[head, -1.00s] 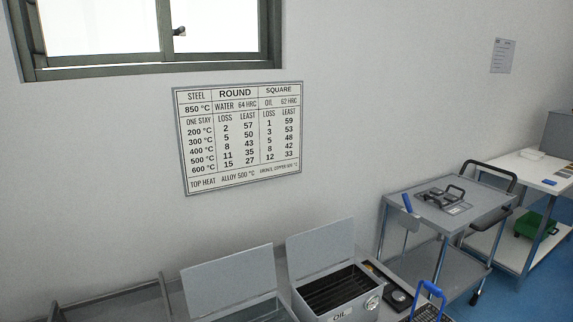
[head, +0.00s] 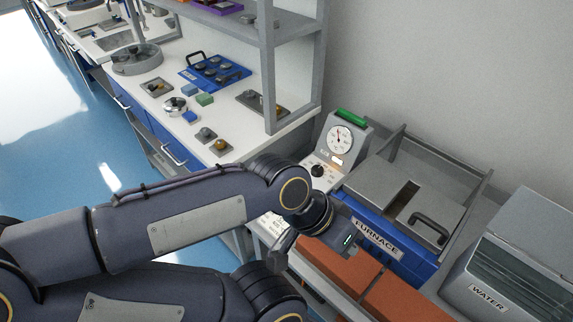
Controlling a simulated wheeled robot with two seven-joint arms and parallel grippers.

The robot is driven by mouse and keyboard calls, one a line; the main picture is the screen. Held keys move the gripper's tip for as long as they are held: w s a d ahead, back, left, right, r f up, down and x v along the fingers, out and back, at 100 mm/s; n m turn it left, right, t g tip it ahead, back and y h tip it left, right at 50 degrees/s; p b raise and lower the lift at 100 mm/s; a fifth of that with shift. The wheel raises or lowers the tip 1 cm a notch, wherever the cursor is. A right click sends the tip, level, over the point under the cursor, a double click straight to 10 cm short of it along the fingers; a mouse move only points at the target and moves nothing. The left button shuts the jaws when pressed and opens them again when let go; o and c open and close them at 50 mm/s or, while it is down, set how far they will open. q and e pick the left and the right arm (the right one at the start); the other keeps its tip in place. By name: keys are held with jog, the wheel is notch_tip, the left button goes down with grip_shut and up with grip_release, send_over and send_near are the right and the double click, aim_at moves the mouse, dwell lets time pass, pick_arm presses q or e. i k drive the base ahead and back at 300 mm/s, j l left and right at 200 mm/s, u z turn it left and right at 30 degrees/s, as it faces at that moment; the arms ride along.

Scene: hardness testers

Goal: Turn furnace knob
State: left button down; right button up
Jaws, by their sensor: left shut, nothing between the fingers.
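The furnace (head: 403,259) is a blue box with a grey top, a black lid handle and a FURNACE label. Beside its far left corner stands a grey control box with a round white dial (head: 340,139). A small black knob (head: 317,171) sits on its sloped front, below the dial. My left arm comes in from the left, and its gripper (head: 347,240) is in front of the furnace, nearer to me and lower in the picture than the knob, apart from it. The gripper is shut and empty; its fingertips are hard to make out. My right gripper is not in view.
A grey WATER tank (head: 523,262) stands at the right. Orange-brown blocks (head: 392,299) lie in front of the furnace. A shelf post (head: 268,75) rises left of the control box. The white bench (head: 215,120) holds trays and small samples. Blue floor lies at the left.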

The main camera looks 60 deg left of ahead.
aim_at(317, 171)
jog(key=u, duration=1.55)
